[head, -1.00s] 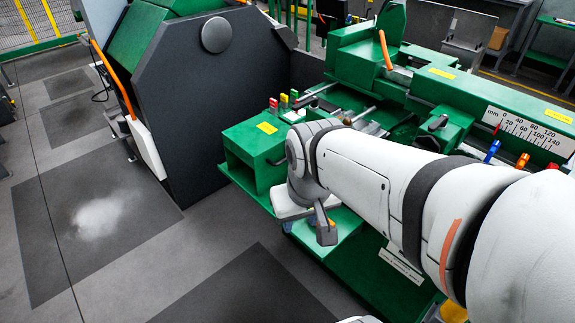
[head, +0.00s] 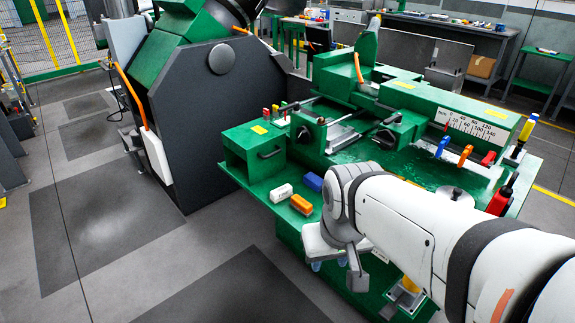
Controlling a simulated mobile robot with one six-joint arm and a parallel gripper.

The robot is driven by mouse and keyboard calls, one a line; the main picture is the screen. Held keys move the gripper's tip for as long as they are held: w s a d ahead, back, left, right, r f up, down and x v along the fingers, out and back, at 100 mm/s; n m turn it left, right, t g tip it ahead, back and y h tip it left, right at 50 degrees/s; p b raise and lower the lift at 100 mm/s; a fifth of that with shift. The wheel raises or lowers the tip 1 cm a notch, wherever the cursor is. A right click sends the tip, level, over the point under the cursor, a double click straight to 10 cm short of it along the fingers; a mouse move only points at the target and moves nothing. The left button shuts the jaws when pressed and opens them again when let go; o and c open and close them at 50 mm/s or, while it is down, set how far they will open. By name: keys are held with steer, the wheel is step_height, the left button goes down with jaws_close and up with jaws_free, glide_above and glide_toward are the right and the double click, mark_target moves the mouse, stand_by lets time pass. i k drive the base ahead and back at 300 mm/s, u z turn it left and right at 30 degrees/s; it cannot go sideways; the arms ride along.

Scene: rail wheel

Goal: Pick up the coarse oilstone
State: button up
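Three small blocks lie side by side on the green ledge of the machine in the head view: a white one (head: 281,193), an orange one (head: 302,204) and a blue one (head: 313,181). I cannot tell which of them, if any, is the coarse oilstone; no label is readable. My gripper (head: 328,265) points down to the right of and nearer than the orange block, over the front edge of the ledge. It is apart from the blocks. Its fingers are small and partly hidden, so I cannot tell how far they are open.
A green box with a handle (head: 254,150) stands behind the blocks. To the right are the machine's green slide with a millimetre scale (head: 478,128), coloured clamps and a red-handled tool (head: 499,200). Open grey floor (head: 190,255) lies to the left.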

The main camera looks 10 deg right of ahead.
mark_target(301, 206)
steer(key=z, duration=0.1)
steer(key=i, duration=1)
steer(key=z, duration=0.05)
